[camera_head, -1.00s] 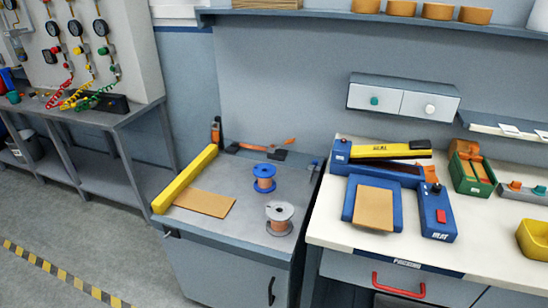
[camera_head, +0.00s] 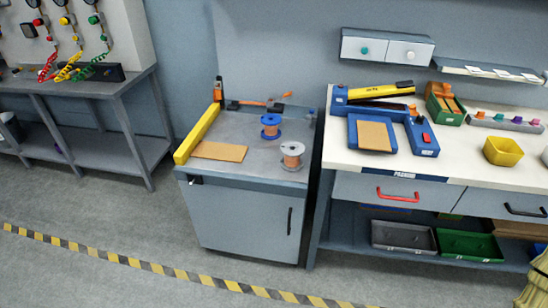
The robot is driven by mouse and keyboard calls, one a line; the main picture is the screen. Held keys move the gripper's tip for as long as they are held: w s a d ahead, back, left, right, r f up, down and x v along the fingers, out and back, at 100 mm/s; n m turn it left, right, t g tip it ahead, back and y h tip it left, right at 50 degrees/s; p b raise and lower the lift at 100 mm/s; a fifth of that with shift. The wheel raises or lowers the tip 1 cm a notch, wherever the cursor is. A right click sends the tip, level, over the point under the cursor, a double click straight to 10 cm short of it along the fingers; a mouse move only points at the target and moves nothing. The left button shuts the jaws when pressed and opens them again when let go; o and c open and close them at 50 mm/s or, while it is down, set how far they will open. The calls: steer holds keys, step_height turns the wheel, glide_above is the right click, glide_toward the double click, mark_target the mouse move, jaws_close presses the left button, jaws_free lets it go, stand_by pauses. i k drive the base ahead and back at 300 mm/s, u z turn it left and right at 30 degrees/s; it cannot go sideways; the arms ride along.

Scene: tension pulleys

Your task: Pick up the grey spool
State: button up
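The grey spool (camera_head: 292,156) stands upright on the right front part of the grey cabinet top (camera_head: 258,171). It has pale grey flanges and copper-coloured winding. A blue spool (camera_head: 271,127) with similar winding stands behind it and to its left, a small gap apart. My gripper is not in view, and nothing touches the grey spool.
A yellow bar (camera_head: 198,135) and a brown sheet (camera_head: 219,151) lie on the cabinet top's left side. Tools lie at its back. A white-topped bench (camera_head: 345,157) with a blue sealing machine (camera_head: 380,137) adjoins on the right. The floor in front (camera_head: 130,225) is clear.

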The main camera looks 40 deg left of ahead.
mark_target(292, 156)
steer(key=u, duration=1.35)
